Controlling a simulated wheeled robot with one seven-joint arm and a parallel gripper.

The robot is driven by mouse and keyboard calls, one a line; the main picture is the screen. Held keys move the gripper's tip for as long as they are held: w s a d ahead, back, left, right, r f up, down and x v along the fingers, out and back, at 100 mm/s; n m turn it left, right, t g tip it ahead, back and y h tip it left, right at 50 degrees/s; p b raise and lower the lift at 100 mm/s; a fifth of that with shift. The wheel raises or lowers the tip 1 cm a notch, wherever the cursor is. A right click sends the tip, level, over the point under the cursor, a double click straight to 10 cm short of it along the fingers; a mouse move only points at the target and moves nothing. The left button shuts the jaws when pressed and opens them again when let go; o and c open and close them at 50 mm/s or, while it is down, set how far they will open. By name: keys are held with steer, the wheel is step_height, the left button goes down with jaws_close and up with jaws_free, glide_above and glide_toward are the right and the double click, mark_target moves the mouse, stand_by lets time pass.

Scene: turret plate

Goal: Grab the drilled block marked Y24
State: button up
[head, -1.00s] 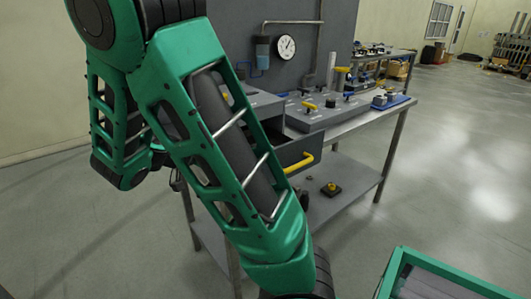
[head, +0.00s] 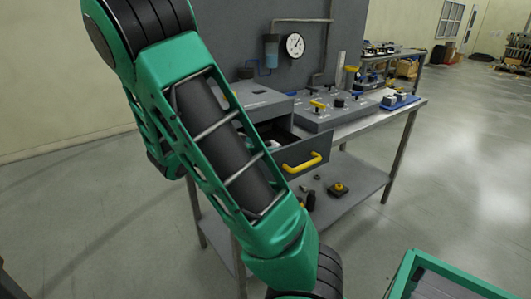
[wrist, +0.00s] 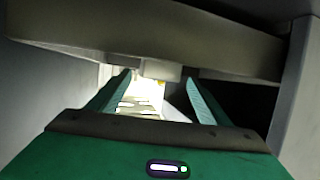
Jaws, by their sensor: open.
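No marking Y24 is legible in either view, so I cannot tell which thing is the drilled block. In the wrist view my gripper (wrist: 158,78) is open, its two teal fingers apart and pointing forward beneath a grey overhanging bar (wrist: 200,48). Beyond and between the fingertips is a bright patch with pale, blurred shapes (wrist: 138,104) that I cannot identify. I see nothing held between the fingers. In the head view my gripper is out of sight; my green arm runs down to the bottom edge.
The bench top holds a grey panel (head: 325,117) with knobs and a blue tray (head: 400,102). A yellow-topped item (head: 339,188) sits on the lower shelf. Open floor lies right.

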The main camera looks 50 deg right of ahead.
steer(key=shift+x, duration=0.8)
steer(key=shift+c, duration=0.4)
steer(key=c, duration=1.5)
steer(key=shift+c, duration=0.4)
